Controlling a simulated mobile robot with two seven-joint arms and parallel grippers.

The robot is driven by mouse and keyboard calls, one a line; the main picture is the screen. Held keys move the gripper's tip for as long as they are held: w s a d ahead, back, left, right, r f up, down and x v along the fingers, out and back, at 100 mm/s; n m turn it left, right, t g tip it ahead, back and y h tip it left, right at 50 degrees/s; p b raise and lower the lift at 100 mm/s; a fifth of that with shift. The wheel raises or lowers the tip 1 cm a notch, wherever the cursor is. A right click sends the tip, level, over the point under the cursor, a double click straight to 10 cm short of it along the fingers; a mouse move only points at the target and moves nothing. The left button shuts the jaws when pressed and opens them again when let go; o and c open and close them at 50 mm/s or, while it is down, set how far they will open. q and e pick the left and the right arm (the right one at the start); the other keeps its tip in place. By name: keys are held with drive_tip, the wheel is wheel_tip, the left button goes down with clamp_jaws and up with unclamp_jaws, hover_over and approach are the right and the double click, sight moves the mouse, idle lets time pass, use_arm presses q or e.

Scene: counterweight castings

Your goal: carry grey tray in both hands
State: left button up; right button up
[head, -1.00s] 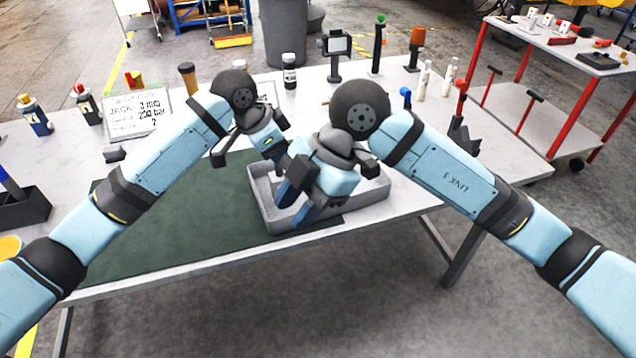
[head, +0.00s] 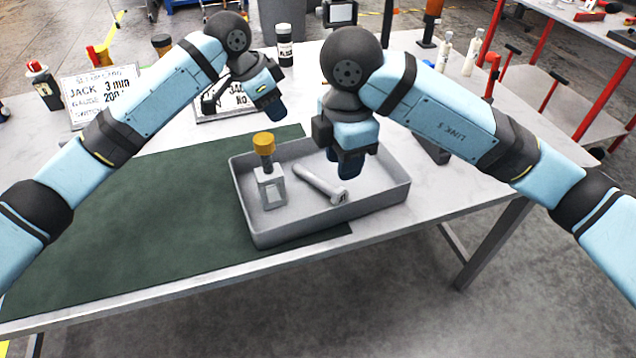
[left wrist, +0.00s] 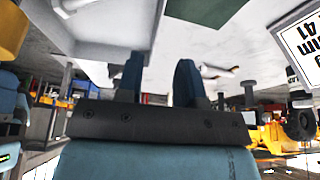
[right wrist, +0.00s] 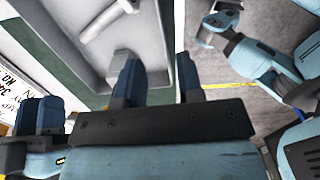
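The grey tray (head: 302,232) rests on the table, its left part on the green mat (head: 130,240). In it stand a pale block with a yellow-capped stem (head: 265,145) and, lying down, a light grey bolt-like part (head: 318,185). My left gripper (head: 270,110) is behind the tray's far left side, fingers apart and empty; its wrist view (left wrist: 158,80) shows the tray edge (left wrist: 150,25) beyond. My right gripper (head: 349,172) is over the tray's far right part in the head view, fingers apart (right wrist: 158,85), with the tray wall (right wrist: 186,45) beyond them. Contact is unclear.
A sign board (head: 105,90), a dark bottle (head: 284,45) and several small items stand along the table's back. White bottles (head: 470,55) are at the back right. A red-legged cart (head: 560,60) stands beyond. The mat left of the tray is clear.

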sight(297, 140)
use_arm(q)
drive_tip(key=shift+f, duration=0.1)
use_arm(e)
drive_tip(key=shift+s+f, duration=0.1)
drive_tip(key=shift+f, duration=0.05)
